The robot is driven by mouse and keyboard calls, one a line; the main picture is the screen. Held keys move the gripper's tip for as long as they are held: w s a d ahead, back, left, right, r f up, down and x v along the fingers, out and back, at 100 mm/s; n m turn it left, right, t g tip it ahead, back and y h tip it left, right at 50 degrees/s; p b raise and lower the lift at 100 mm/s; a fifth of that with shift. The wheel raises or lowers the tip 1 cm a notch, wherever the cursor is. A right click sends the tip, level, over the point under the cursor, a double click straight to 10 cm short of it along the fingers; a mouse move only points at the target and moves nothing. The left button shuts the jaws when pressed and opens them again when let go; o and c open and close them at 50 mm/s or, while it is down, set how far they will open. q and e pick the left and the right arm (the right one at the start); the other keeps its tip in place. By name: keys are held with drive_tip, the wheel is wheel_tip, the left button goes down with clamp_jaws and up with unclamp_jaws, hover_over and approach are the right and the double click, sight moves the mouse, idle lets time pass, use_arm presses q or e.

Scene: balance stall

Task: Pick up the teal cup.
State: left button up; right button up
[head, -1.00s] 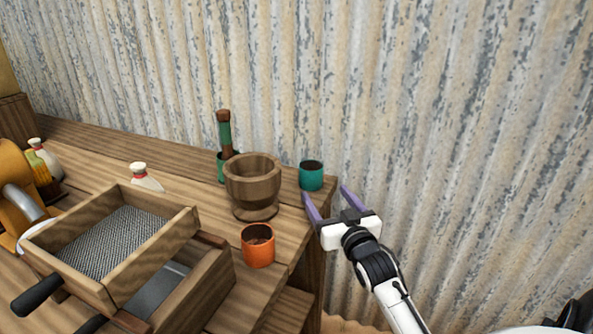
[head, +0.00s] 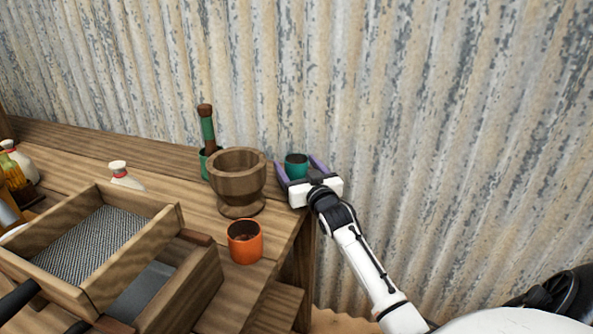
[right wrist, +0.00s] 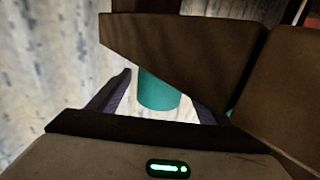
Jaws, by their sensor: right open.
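The teal cup (head: 296,168) stands upright at the back right corner of the wooden table, close to the corrugated wall. My right gripper (head: 298,163) is open, with its two purple fingers reaching along the left and right sides of the cup. In the right wrist view the cup (right wrist: 157,95) shows between the fingers, with its upper part hidden behind a dark brown shape. I cannot tell whether the fingers touch the cup.
A wooden mortar (head: 237,190) stands just left of my right gripper. An orange cup (head: 245,246) is nearer the front. A pestle (head: 207,130) stands behind the mortar, and a wooden sieve box (head: 160,229) is at the left. The corrugated wall (head: 420,120) is behind.

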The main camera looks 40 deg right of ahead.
drive_tip(key=shift+c, duration=0.2)
drive_tip(key=c, duration=1.1)
drive_tip(key=shift+c, duration=0.2)
drive_tip(key=shift+r, duration=0.1)
